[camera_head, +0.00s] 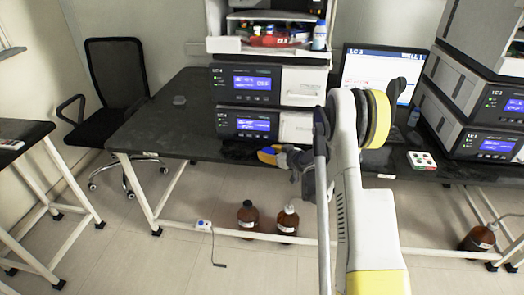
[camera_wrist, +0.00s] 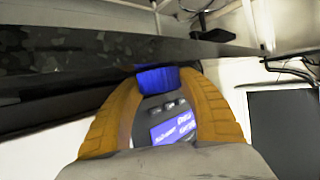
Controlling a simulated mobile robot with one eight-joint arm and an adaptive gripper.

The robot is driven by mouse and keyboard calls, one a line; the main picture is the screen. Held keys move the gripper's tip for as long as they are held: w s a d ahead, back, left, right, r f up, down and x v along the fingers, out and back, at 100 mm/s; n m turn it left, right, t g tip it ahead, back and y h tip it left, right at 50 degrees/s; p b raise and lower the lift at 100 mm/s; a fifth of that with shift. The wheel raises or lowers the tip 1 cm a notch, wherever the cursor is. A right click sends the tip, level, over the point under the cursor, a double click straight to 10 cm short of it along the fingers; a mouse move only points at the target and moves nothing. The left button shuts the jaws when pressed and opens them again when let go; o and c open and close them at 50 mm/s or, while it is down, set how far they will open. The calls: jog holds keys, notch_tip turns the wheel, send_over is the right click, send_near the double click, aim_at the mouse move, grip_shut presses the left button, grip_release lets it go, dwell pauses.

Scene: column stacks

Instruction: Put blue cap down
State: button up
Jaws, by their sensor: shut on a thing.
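The blue cap (camera_wrist: 158,79) shows in the wrist view between the tips of my gripper (camera_wrist: 157,80). The yellow fingers are shut on it from both sides. In the head view, my gripper (camera_head: 268,156) is at the front of the dark bench (camera_head: 168,128), just below the lower instrument. A little blue shows at its fingertips there. Whether the cap touches the bench top cannot be told.
Two stacked instruments (camera_head: 246,123) stand right behind my gripper. A monitor (camera_head: 372,72) and a small tray of vials (camera_head: 421,160) are to the right. A small clear dish (camera_head: 179,100) lies on the left of the bench, with free room around it. Brown bottles (camera_head: 247,217) stand on the floor.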

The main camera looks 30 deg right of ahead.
jog(key=shift+s+d+r, duration=0.1)
jog(key=shift+s, duration=0.05)
jog(key=shift+f, duration=0.25)
jog(key=o, duration=0.8)
jog(key=shift+r, duration=0.1)
